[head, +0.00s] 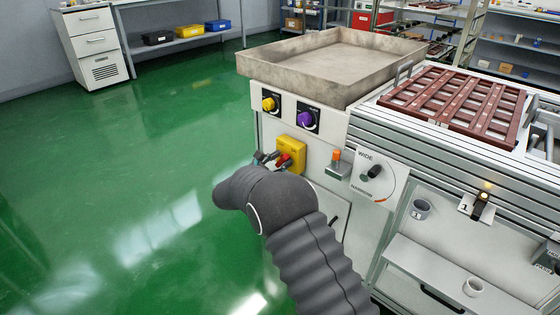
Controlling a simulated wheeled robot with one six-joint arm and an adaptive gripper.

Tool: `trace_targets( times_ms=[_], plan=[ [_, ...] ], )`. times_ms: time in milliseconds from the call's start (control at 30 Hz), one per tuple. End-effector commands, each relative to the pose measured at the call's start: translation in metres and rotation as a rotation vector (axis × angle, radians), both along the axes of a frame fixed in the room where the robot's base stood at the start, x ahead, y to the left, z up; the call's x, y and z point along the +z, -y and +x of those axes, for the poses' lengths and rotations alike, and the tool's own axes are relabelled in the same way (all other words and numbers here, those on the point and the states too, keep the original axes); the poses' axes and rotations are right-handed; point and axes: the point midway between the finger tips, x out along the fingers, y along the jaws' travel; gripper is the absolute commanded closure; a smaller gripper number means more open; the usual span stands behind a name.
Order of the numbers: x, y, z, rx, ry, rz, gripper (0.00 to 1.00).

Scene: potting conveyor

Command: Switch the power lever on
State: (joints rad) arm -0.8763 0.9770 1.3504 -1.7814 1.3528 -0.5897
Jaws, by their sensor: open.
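The power lever (284,159) appears as a red handle on a yellow plate (293,148) on the machine's white front panel. Its lower part is close to my dark arm, and I cannot tell clearly which position it is in. My gripper (266,158) is mostly hidden behind my sleeved wrist. Only dark finger parts with a bit of teal show just left of the red lever. They are open and appear close to the lever, but I cannot tell whether they touch it.
A yellow knob (269,104) and a purple knob (306,118) sit above the yellow plate. Right of it are an orange button (336,155) and a WIDE/NARROW dial (374,172). A grey tray (330,62) tops the machine. Green floor (130,190) is clear on the left.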

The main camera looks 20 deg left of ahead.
Motion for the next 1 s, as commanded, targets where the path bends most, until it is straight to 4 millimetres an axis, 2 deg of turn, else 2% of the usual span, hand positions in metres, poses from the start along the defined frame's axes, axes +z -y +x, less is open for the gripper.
trace_targets(
  times_ms=[167, 200, 367, 667, 1000],
  plan=[
    [-0.0001, -0.0002, -0.0001, 0.0, 0.0, 0.0, 0.56],
    [-0.0001, -0.0002, -0.0001, 0.0, 0.0, 0.0, 0.61],
    [0.0002, -0.0001, -0.0001, 0.0, 0.0, 0.0, 1.0],
    [-0.002, 0.0012, 0.001, -0.001, 0.009, 0.02, 1.0],
    [-0.0063, 0.0048, 0.0007, -0.002, 0.103, 0.239, 1.0]
  ],
)
